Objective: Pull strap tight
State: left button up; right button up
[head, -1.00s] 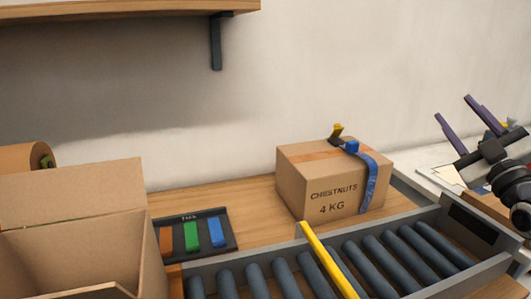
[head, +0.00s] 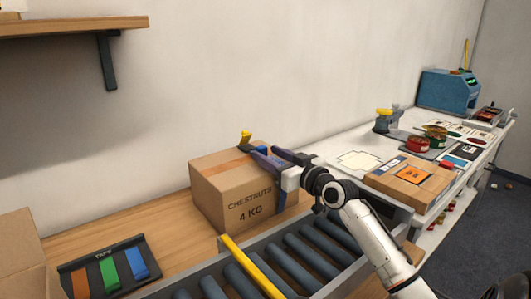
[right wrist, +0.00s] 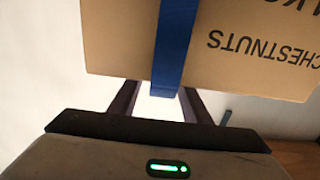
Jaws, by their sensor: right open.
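The cardboard box (head: 232,196) marked CHESTNUTS 4 KG stands on the wooden bench behind the roller conveyor. A blue strap (right wrist: 176,45) runs down the box in the right wrist view. In the head view my arm mostly hides this strap. A yellow piece (head: 245,138) sticks up at the box's top back edge. My right gripper (head: 266,156) is open at the box's upper right side, its purple fingers by the strap. In the right wrist view, the strap hangs between the two spread fingers (right wrist: 157,92); contact cannot be told. My left gripper is out of view.
A yellow bar (head: 250,268) crosses the conveyor rollers (head: 312,247) in front of the box. A tape holder (head: 105,270) lies at left beside an open carton (head: 22,250). A flat parcel (head: 408,183) lies on the white table at right. A wall shelf (head: 70,25) hangs upper left.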

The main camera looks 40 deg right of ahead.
jog(key=shift+w+d, duration=0.1)
jog(key=shift+w, duration=0.9)
